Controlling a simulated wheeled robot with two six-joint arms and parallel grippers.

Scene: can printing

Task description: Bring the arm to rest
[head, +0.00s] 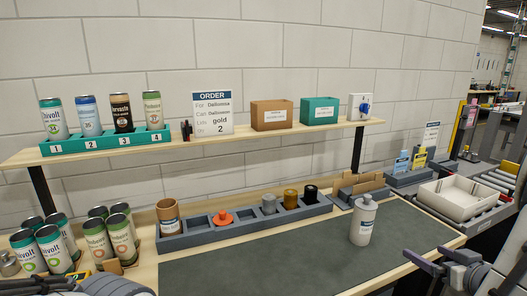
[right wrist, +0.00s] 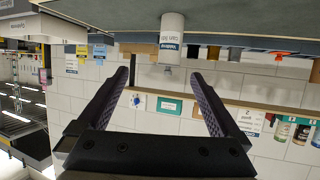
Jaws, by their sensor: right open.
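My right gripper (head: 432,262) is at the lower right of the head view, over the front edge of the bench. In the right wrist view its two dark fingers (right wrist: 160,74) are spread wide with nothing between them. A white can with a grey top (head: 363,220) stands upright on the dark mat (head: 300,262), apart from the gripper. The can also shows in the right wrist view (right wrist: 172,38), upside down, beyond the fingers. My left gripper does not show.
A grey rack (head: 245,228) holds an orange piece (head: 222,217) and several cylinders. Several cans (head: 52,248) stand at the left. A shelf (head: 200,141) holds a numbered can rack, order sign and boxes. A white tray (head: 465,199) sits at right. The mat's middle is clear.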

